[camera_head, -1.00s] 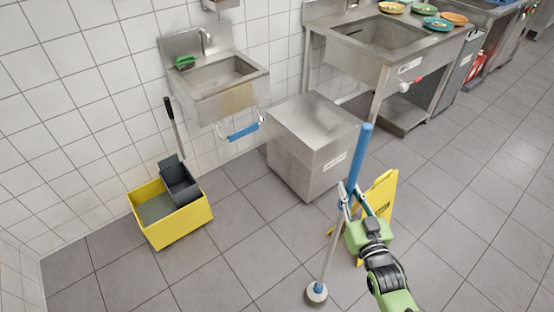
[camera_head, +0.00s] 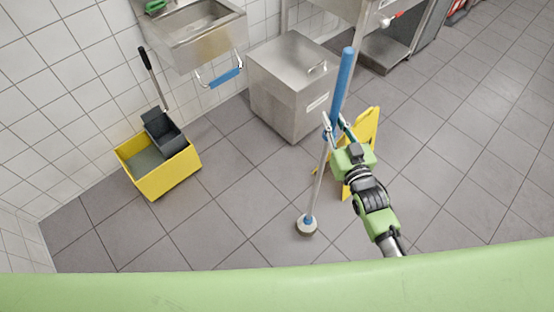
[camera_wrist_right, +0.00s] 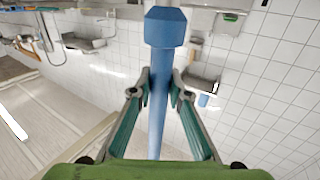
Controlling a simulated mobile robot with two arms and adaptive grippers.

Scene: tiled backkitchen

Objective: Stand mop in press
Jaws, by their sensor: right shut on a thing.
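The mop has a blue grip (camera_head: 344,84), a thin grey pole and a round pale head (camera_head: 307,226) with a blue collar. It leans slightly, its head at floor level and its top to the right. My right gripper (camera_head: 333,130) is shut on the mop's blue grip; in the right wrist view the grip (camera_wrist_right: 158,100) runs between the two fingers. The press is a dark grey wringer (camera_head: 161,131) with a black lever handle (camera_head: 146,60), set on a yellow bucket (camera_head: 174,178) to the left, well apart from the mop. My left gripper is not seen.
A steel cabinet (camera_head: 292,90) stands behind the mop. A yellow floor sign (camera_head: 366,128) stands just behind my right gripper. A steel hand sink (camera_head: 203,35) hangs on the wall above the bucket. The tiled floor between bucket and mop is clear.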

